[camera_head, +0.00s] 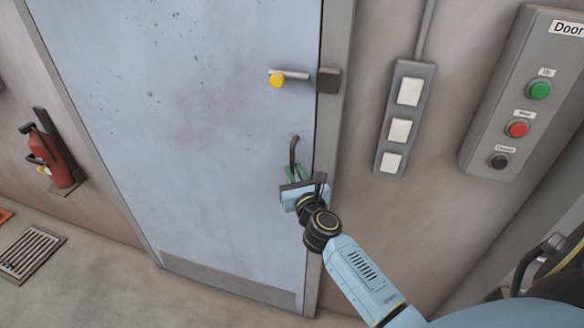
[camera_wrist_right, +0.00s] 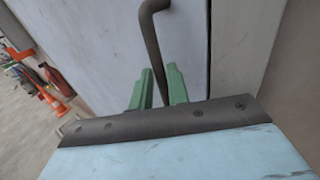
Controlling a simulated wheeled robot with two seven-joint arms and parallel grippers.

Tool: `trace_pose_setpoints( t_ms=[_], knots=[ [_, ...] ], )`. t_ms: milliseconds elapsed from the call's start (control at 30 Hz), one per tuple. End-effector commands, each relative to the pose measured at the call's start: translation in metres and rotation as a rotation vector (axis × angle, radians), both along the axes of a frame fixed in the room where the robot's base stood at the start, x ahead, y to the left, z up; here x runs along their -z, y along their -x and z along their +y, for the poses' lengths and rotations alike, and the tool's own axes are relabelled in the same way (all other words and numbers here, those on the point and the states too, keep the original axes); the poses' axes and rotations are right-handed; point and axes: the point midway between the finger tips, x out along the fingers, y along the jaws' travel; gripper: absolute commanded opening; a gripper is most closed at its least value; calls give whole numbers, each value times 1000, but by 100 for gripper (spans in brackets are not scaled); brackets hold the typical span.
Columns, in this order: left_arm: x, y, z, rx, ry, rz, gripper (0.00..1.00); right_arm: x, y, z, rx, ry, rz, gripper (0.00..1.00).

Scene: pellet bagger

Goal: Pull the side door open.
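The side door (camera_head: 200,120) is a scuffed pale blue-grey panel and looks shut in its frame. A dark bent-bar handle (camera_head: 294,150) stands near its right edge; it also shows in the right wrist view (camera_wrist_right: 151,40). My right gripper (camera_head: 294,173) is at the lower part of this handle. In the right wrist view, its green fingers (camera_wrist_right: 160,88) lie close on both sides of the bar, with little gap visible. Above the handle is a bolt with a yellow knob (camera_head: 277,81), beside a dark keeper (camera_head: 328,80) on the frame. My left gripper is not in view.
A fire extinguisher (camera_head: 52,160) hangs on the wall left of the door. A switch panel (camera_head: 404,118) and a door button box (camera_head: 520,100) are on the right wall. A floor grate (camera_head: 30,252) lies at left. The floor before the door looks clear.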

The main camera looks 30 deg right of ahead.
Motion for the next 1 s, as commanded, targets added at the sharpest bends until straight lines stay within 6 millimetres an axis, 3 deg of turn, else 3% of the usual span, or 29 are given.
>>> trace_pose_setpoints(
  t_ms=[200,533,700,1000],
  knots=[
    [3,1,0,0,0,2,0,0,-20,-5,0,0,0,17],
    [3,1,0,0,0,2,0,0,-23,-6,0,0,1,17],
    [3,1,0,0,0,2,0,0,-22,-6,0,1,0,0],
    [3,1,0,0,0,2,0,1,-21,-3,-2,1,1,0]
  ],
)
